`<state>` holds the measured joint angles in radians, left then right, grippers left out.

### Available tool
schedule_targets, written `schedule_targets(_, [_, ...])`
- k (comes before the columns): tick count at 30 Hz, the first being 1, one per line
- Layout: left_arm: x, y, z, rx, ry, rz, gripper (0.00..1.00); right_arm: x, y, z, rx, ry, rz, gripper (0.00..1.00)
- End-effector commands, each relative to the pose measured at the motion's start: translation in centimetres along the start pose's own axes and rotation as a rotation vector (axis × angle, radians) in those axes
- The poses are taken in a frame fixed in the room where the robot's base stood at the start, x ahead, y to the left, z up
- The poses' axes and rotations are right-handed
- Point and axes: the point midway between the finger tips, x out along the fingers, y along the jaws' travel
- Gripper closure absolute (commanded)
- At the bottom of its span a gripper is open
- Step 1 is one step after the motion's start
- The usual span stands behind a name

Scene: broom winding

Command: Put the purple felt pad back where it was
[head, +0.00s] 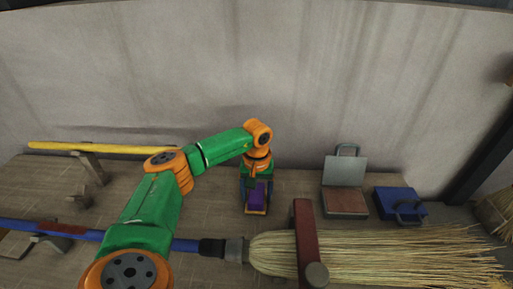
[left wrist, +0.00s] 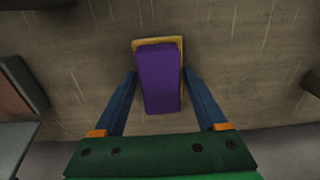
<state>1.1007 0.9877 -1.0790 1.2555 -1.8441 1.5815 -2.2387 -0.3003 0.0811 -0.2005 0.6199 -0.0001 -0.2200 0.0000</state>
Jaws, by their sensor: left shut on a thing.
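The purple felt pad (head: 258,192) is a block between the fingers of my left gripper (head: 256,205), near the middle of the bench. It also shows in the left wrist view (left wrist: 159,80), with the two blue fingertips against its sides. My left gripper (left wrist: 160,76) is shut on the pad. A yellow-tan piece (left wrist: 158,41) shows at the pad's far edge and partly behind it; I cannot tell whether the pad touches it. My right gripper is in neither view.
A broom with a blue handle (head: 186,245) and straw head (head: 400,260) lies across the front, under a red clamp bar (head: 306,245). An open box (head: 345,202) and a blue case (head: 398,202) stand right. A yellow bar (head: 100,149) rests back left. Bare bench surrounds the gripper.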

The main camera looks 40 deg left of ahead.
Motion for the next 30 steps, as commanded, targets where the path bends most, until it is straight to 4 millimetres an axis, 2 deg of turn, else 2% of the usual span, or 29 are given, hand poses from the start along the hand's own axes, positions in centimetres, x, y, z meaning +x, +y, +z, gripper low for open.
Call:
schedule_targets(5, [0.4,0.0,0.0,-0.001,0.0,0.001,0.78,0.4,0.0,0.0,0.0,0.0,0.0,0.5])
schedule_targets(6, [0.3,0.0,0.0,-0.001,0.0,0.001,0.18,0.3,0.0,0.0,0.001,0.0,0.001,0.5])
schedule_targets(8, [0.3,0.0,0.0,-0.001,0.0,0.001,0.02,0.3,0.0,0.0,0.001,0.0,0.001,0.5])
schedule_targets(14, [0.2,0.0,0.0,-0.001,0.0,0.001,0.0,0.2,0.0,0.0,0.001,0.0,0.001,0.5])
schedule_targets(18, [-0.8,0.1,-0.1,-0.001,0.002,0.004,0.0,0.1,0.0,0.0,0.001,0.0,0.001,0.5])
schedule_targets(20, [-1.9,0.1,-0.1,-0.001,0.004,0.006,0.0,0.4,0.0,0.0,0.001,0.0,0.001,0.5])
schedule_targets(27, [-8.4,0.1,-0.1,-0.001,0.004,0.007,0.0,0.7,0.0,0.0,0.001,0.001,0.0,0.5])
schedule_targets(30, [-10.4,0.1,-0.1,-0.001,0.003,0.005,0.0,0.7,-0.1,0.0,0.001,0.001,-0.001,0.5])
